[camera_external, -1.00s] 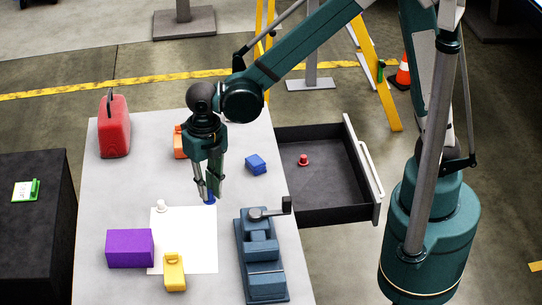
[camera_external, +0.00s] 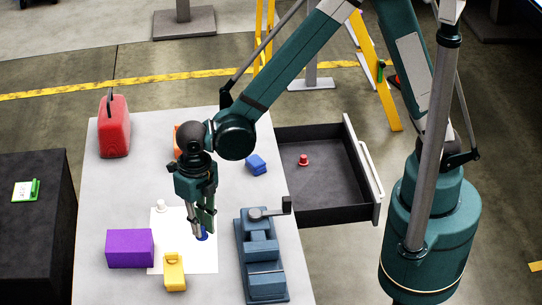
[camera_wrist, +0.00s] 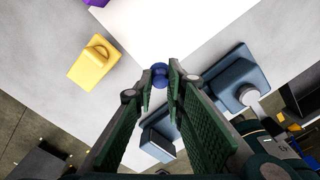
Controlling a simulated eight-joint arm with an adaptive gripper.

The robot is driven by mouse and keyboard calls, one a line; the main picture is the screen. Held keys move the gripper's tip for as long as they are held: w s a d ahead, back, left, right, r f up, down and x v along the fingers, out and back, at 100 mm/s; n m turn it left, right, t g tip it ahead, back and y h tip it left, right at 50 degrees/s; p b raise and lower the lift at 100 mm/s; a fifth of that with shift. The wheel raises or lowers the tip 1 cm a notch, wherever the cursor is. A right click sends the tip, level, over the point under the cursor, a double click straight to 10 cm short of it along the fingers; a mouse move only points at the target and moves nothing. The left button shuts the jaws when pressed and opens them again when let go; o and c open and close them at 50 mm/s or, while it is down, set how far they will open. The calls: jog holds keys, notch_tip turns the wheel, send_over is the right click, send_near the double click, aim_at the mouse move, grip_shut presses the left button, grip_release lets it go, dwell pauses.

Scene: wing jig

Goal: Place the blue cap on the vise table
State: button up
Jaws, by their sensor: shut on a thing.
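The blue cap (camera_wrist: 159,70) is between the fingertips of my gripper (camera_wrist: 160,82) in the wrist view. My gripper (camera_external: 201,238) is shut on it, over the white sheet in the external view, where a bit of the blue cap (camera_external: 203,236) shows by the fingertips. I cannot tell whether the cap touches the sheet. The blue-grey vise (camera_external: 260,255) stands on the grey table just right of my gripper. It also shows in the wrist view (camera_wrist: 228,82), right of and below the cap.
The white sheet (camera_external: 180,222) lies under my gripper. A blue block (camera_external: 256,164) is behind. An open drawer (camera_external: 325,185) holds a red cap (camera_external: 303,160).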

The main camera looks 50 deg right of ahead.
jog(key=shift+f, duration=0.1)
dwell(0.3)
send_over(205, 261)
jog(key=shift+f, duration=3.1)
jog(key=shift+b, duration=0.3)
jog(key=shift+f, duration=1.85)
jog(key=shift+f+b, duration=0.15)
jog(key=shift+b, duration=0.15)
jog(key=o, duration=0.7)
